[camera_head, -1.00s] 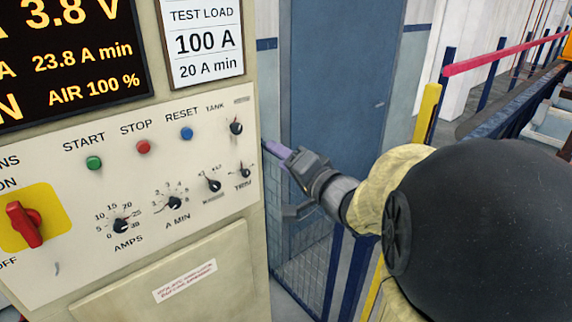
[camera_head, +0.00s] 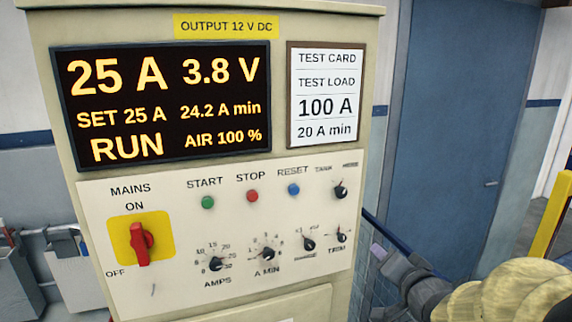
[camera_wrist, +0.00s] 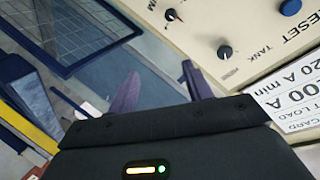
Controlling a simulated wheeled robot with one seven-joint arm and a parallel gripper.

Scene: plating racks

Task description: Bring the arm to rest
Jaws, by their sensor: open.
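My gripper (camera_head: 380,254) shows at the lower right of the head view, beside the right edge of the rectifier cabinet (camera_head: 335,20). In the wrist view its two purple fingers (camera_wrist: 160,84) are apart with nothing between them. The cabinet's control panel (camera_wrist: 190,30) fills the upper right of the wrist view. My forearm is cut off by the lower right of the head view.
The display (camera_head: 160,100) reads 25 A, 3.8 V and RUN. The red mains switch (camera_head: 141,243) stands upright at ON. A blue door (camera_head: 450,130) is behind. A blue mesh guard (camera_wrist: 75,30) and a yellow post (camera_head: 553,225) stand near my arm.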

